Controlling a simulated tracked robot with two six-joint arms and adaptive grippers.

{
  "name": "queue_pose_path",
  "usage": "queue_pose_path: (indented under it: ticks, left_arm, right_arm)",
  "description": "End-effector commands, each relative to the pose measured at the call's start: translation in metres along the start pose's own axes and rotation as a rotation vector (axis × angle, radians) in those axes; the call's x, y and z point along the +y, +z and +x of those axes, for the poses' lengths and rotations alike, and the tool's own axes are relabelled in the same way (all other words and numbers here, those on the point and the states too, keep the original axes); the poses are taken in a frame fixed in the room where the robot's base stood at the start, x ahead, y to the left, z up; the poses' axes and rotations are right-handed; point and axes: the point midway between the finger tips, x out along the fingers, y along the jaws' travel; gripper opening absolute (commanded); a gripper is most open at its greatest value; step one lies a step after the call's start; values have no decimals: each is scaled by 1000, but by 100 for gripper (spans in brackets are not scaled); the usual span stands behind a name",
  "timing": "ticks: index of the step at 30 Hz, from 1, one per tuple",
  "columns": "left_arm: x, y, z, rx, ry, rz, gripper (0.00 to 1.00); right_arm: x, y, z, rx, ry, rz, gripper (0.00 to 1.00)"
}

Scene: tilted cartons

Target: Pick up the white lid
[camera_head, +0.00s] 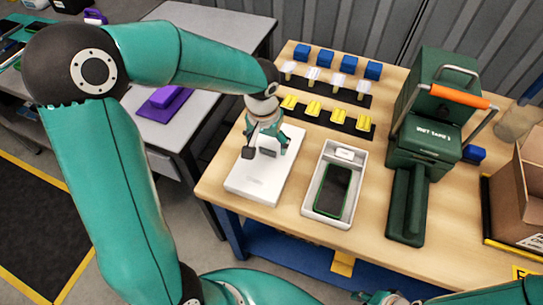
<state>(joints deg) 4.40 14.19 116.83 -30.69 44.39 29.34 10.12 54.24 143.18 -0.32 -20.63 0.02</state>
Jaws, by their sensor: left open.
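The white lid (253,186) lies flat on the wooden table, left of an open white box (322,211). The box holds a phone with a green edge (332,190) and a small white piece (345,154). My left gripper (267,153) is over the far half of the lid, pointing down, with its fingers apart and nothing seen between them. It hides part of the lid; I cannot tell whether the fingertips touch it. Only a sliver of my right gripper (384,298) shows at the bottom edge.
Behind the box are dark strips with yellow pieces (313,108), pale pieces and blue blocks (337,62). A green press (423,140) with an orange handle stands right of the box. A cardboard carton (520,200) is at the far right. A grey table with a purple item (168,100) is at left.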

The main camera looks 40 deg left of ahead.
Motion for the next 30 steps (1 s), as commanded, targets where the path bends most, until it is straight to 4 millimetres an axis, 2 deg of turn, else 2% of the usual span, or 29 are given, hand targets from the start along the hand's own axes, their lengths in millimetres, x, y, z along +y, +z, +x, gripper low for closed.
queue_pose_path:
  ticks: [5, 13, 23, 30]
  left_arm:
    - [0, 0, 20, -2, 0, 0, 79]
    - [0, 0, 22, 0, 1, -1, 78]
    - [0, 0, 22, 0, 1, 0, 22]
    - [0, 0, 22, 1, 1, 0, 21]
  right_arm:
    - [0, 0, -1, 0, 0, 0, 31]
    - [0, 0, -1, 0, 0, 0, 31]
    - [0, 0, -1, 0, 0, 0, 31]
    - [0, 0, -1, 0, 0, 0, 31]
